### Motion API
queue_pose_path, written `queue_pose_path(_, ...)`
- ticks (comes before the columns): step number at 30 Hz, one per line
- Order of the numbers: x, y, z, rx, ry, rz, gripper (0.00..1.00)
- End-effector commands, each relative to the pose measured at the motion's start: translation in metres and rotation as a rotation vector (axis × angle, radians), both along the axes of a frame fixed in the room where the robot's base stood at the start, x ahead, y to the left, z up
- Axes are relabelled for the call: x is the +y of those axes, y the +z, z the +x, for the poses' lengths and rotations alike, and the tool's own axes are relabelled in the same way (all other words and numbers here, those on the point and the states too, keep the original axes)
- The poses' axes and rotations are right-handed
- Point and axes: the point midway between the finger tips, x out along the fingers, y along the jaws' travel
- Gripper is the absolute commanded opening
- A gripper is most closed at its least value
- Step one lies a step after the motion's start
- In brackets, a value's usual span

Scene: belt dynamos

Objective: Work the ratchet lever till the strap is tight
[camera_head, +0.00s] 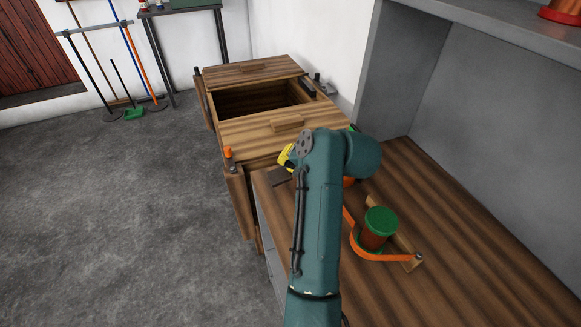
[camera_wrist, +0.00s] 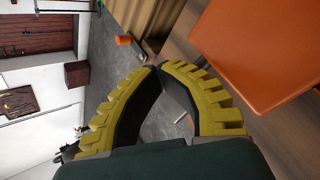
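The orange strap (camera_head: 378,257) curves around a reddish drum with a green top (camera_head: 380,222) and ends at a bolt on a wooden bar (camera_head: 407,250). The strap's other end runs behind my arm. The ratchet lever cannot be made out there. A broad flat orange piece (camera_wrist: 260,45) lies close to the camera in the wrist view, right of the fingers; I cannot tell whether it is lever or strap. My gripper (camera_wrist: 158,68) has yellow ribbed fingers with tips together and nothing visible between them. In the head view it (camera_head: 287,156) is mostly hidden by my arm.
A wooden cabinet (camera_head: 262,132) with an open compartment adjoins the bench (camera_head: 470,240). A small orange knob (camera_head: 228,152) sits at its corner. A grey shelf unit (camera_head: 480,90) walls the bench's right side. The floor (camera_head: 120,220) at left is clear.

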Motion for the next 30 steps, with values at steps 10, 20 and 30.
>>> queue_pose_path(10, 0.003, -0.011, -0.002, 0.013, 0.005, 0.001, 0.0)
queue_pose_path(20, 0.004, -0.015, -0.003, 0.015, 0.006, 0.001, 0.0)
queue_pose_path(30, 0.006, -0.02, -0.003, 0.017, 0.007, 0.002, 0.0)
